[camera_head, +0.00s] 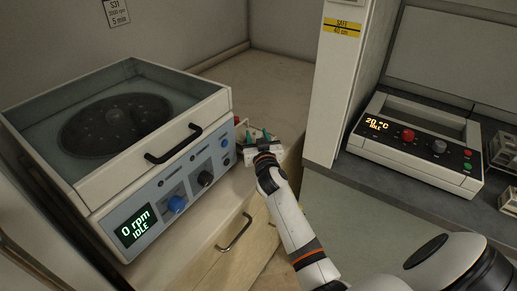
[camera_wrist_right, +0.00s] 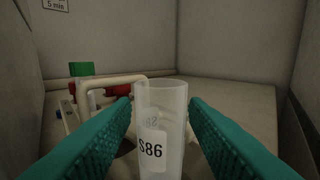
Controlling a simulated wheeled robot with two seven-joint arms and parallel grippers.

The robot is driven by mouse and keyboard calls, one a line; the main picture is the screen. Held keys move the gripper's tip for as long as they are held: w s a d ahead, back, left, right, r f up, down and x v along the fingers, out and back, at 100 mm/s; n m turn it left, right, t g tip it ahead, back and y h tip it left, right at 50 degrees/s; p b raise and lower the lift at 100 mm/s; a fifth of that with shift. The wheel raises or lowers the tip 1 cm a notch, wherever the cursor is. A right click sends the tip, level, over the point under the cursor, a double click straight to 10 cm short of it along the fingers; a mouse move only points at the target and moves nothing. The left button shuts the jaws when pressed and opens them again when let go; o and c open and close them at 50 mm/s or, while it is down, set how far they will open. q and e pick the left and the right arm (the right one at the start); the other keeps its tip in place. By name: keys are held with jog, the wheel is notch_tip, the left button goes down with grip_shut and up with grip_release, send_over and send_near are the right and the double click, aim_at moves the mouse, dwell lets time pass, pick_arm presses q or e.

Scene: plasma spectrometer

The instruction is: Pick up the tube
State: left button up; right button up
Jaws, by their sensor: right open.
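A clear, open-topped tube (camera_wrist_right: 174,100) labelled S86 stands upright in the middle of the right wrist view. The two teal fingers of my right gripper (camera_wrist_right: 160,106) are open, one on each side of it. A gap shows between the tube and the left finger; contact on the right side cannot be told. In the head view my right gripper (camera_head: 258,138) is beside the right front corner of the centrifuge, and the tube is too small to make out. The tube's lower end is cut off in the wrist view. My left gripper is out of view.
A carrier with a pale handle (camera_wrist_right: 108,80), a green-topped item (camera_wrist_right: 82,70) and a red item (camera_wrist_right: 120,90) is behind the tube. The centrifuge (camera_head: 150,165) reads 0 rpm IDLE. A white post (camera_head: 338,90) and a 20 °C device (camera_head: 415,148) are to the right.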

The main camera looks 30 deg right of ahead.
grip_shut()
